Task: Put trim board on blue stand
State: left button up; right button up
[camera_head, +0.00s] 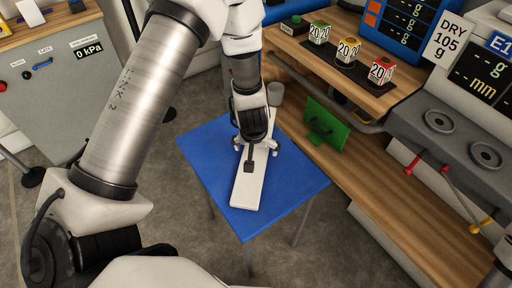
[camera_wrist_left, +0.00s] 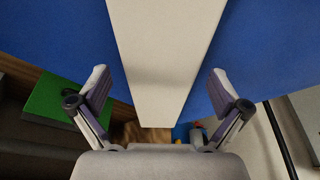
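The trim board appears as a long white board (camera_head: 246,191) over the blue stand (camera_head: 295,190), apparently lying on its top. A dark block-like part (camera_head: 249,167) shows over the board; I cannot tell if it belongs to my gripper. My left gripper (camera_head: 257,150) is above the board's far half, its fingers spread to either side. In the left wrist view the board (camera_wrist_left: 167,55) runs between the open fingers (camera_wrist_left: 158,85), with blue gaps on both sides and no finger touching it. My right gripper is not in view.
A wooden bench (camera_head: 390,215) with a green panel (camera_head: 325,124) stands right of the stand. Its upper shelf holds green, yellow and red labelled cubes (camera_head: 348,50). A grey unit with two round plates (camera_head: 440,122) is at the right. A grey cabinet (camera_head: 50,90) is at the left.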

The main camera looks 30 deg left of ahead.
pick_arm(q)
jog(key=shift+r, duration=0.4)
jog(key=p+v, duration=0.5)
jog(key=v, duration=0.6)
jog(key=shift+r+p, duration=0.25)
jog(key=shift+p, duration=0.15)
jog(key=shift+s, duration=0.1)
